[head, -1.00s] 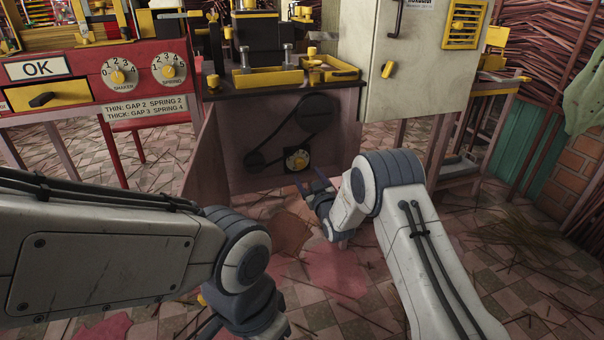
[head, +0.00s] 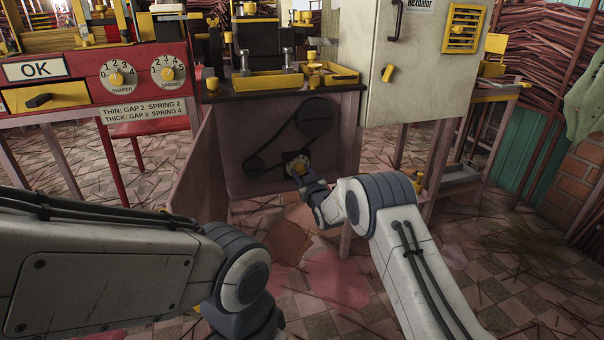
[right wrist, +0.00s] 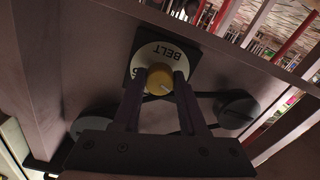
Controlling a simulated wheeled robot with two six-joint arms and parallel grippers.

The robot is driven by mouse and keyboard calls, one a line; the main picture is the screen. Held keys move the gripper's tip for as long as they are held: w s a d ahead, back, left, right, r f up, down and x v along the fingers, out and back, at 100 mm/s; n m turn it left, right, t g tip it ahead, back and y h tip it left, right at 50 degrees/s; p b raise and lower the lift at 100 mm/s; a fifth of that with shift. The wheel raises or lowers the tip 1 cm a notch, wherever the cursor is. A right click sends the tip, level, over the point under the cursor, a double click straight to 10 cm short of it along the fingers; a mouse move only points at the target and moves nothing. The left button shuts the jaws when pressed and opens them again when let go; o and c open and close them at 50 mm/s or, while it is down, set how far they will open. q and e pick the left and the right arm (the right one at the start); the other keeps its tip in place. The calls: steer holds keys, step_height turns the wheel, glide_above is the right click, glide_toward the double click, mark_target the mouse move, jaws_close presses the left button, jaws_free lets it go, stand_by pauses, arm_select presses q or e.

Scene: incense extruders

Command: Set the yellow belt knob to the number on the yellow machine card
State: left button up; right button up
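The yellow belt knob (right wrist: 160,80) sits on a white dial marked BELT (right wrist: 150,58), upside down in the right wrist view. A digit shows at the dial's left; the other numbers are hidden. A pale mark lies on the knob's lower right. My right gripper (right wrist: 160,84) has one finger on each side of the knob, seemingly touching it. In the head view, the dial (head: 298,161) is low on the machine's front panel, partly covered by my right gripper (head: 299,172). My left gripper is not visible. I cannot make out a yellow machine card.
Belt pulleys (head: 314,111) are on the same panel. A red machine (head: 140,80) with shaker and spring dials stands left; its label (head: 143,109) gives gap and spring numbers. A pale cabinet (head: 410,60) is at right. Sticks litter the tiled floor.

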steer(key=shift+m, duration=0.3)
jaws_close()
steer(key=shift+m+p, duration=0.75)
steer(key=shift+m, duration=0.25)
steer(key=m+p, duration=0.1)
steer(key=m, duration=0.2)
steer(key=shift+m+p, duration=0.3)
steer(key=m+p, duration=0.1)
steer(key=m, duration=0.3)
steer(key=shift+m+p, duration=0.65)
steer(key=shift+m, duration=1.05)
steer(key=o, duration=1.1)
jaws_free()
steer(key=shift+a, duration=0.1)
